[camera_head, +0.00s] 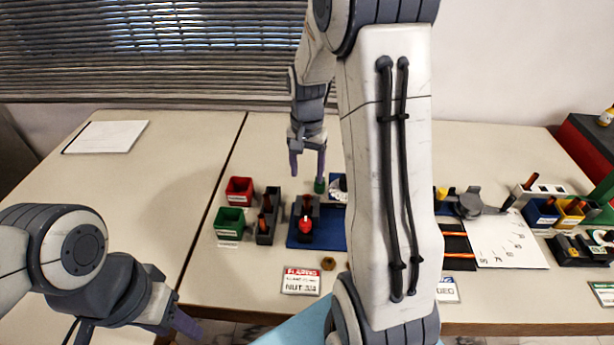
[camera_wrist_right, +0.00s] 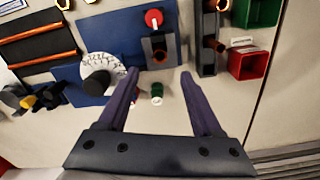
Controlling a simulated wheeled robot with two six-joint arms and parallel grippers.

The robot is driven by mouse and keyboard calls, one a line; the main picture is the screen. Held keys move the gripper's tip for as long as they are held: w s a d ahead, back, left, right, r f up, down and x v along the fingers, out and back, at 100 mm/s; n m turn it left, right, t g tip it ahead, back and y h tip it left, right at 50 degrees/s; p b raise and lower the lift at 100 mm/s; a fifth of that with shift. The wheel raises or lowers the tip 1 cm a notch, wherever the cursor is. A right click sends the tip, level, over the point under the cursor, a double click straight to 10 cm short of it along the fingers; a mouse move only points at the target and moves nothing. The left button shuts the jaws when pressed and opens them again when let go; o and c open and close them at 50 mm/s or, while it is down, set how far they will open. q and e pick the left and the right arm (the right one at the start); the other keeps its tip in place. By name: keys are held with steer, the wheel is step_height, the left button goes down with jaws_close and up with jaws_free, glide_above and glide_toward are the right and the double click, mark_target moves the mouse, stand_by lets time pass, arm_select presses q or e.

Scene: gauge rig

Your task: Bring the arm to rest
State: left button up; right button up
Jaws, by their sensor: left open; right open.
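My right gripper (camera_head: 307,168) hangs over the table near the back of the blue plate (camera_head: 332,240), fingers pointing down. In the right wrist view its two fingers (camera_wrist_right: 160,74) are spread, with nothing held between them. A small green-capped cylinder (camera_wrist_right: 157,92) shows between the fingers in that view, apart from them; it also shows in the head view (camera_head: 319,186) just below the gripper. My left gripper (camera_head: 184,323) is low at the left, by the table's front edge; it is empty as far as I see, and partly hidden by its wrist.
A red bin (camera_head: 239,190), a green bin (camera_head: 230,221) and a dark holder (camera_head: 266,228) stand left of the plate. A red-topped part (camera_head: 305,224) stands on it. A nut (camera_head: 328,264) lies in front. My right arm hides the table's middle. The left table is mostly clear.

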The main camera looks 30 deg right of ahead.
stand_by(0.3)
steer(key=s+a+r+n, duration=0.2)
steer(key=s+a+n, duration=0.15)
steer(key=a, duration=0.55)
steer(key=s+a+r+n, duration=0.3)
steer(key=a+n, duration=0.2)
steer(key=a, duration=0.4)
steer(key=s+a+n, duration=0.4)
steer(key=s, duration=0.3)
steer(key=s+a+r+n+y, duration=0.1)
steer(key=s+a+n, duration=0.2)
steer(key=s+n, duration=0.2)
steer(key=s, duration=0.3)
steer(key=shift+a, duration=0.4)
